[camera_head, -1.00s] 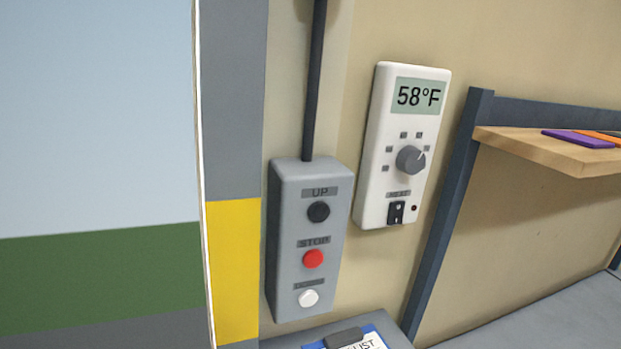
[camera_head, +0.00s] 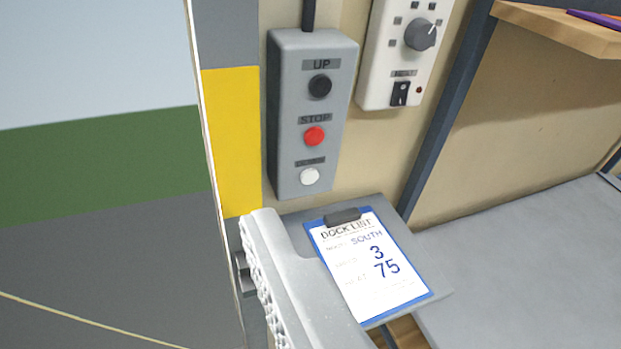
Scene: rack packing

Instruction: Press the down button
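The grey control box (camera_head: 281,120) is fixed to the wall near the middle top. It has a black button (camera_head: 320,86) under an UP label, a red button (camera_head: 314,136) under a STOP label, and a white button (camera_head: 309,176) at the bottom. The label above the white button is too blurred to read. A pale grey finger of my gripper (camera_head: 285,270), with a ridged left edge, shows at the bottom, below the box and apart from the buttons in the picture. The other finger is not seen, so I cannot tell its opening.
A white thermostat (camera_head: 376,70) with a dial is right of the box. A blue clipboard (camera_head: 428,297) with a dock list lies on a small grey shelf (camera_head: 437,275) below. A wooden shelf (camera_head: 555,28) is at upper right. The open doorway is at left.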

